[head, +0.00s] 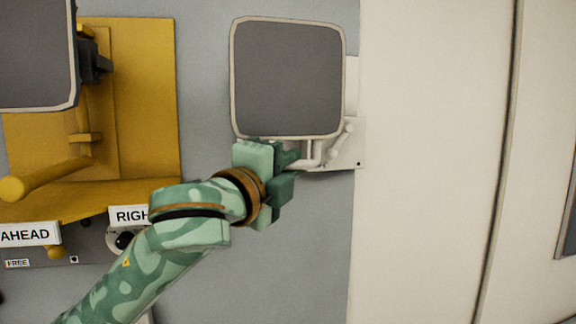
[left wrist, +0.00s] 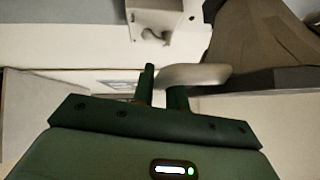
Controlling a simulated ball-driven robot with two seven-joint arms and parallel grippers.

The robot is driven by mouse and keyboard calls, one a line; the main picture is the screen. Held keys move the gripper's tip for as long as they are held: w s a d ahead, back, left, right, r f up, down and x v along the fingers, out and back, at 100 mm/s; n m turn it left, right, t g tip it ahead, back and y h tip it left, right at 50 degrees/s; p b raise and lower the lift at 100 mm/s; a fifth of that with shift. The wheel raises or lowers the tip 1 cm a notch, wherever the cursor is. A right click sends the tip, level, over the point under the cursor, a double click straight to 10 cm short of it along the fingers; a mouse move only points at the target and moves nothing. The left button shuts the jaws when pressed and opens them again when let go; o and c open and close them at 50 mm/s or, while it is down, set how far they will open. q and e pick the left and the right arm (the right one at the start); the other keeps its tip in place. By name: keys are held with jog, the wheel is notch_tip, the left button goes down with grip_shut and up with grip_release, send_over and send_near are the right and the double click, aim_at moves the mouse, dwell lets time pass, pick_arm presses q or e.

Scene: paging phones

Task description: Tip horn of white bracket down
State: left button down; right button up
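The white bracket (head: 352,141) is on the grey wall panel in the head view. A white-rimmed, dark grey square horn mouth (head: 288,78) stands in front of it and hides much of it. My left gripper (head: 297,168) is just below the horn, at a white bar under its lower edge. In the left wrist view, a pale bar (left wrist: 195,75) lies at the tips of my two dark green fingers (left wrist: 162,85). The fingers are apart, but whether they press on the bar is unclear. My right gripper is not in view.
A yellow bracket (head: 150,90) with a yellow handle (head: 35,183) and another dark horn mouth (head: 35,55) stands at the left. Labels and a black knob (head: 124,240) sit below it. The pale wall (head: 430,200) at the right is clear.

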pick_arm(q)
jog(key=shift+w+f+b, duration=0.2)
jog(key=shift+f+b, duration=0.3)
jog(key=shift+b, duration=0.1)
jog(key=w+a+f+m+t+h+b, duration=0.1)
jog(key=w+a+f+m+h+b, duration=0.1)
jog(key=w+f+m+h+b, duration=0.2)
jog(key=w+f+m+b, duration=0.1)
jog(key=w+f+b, duration=0.2)
jog(key=w+b, duration=0.2)
jog(key=shift+w+a+f+m+t+b, duration=0.3)
jog(key=shift+w+a+f+m+b, duration=0.1)
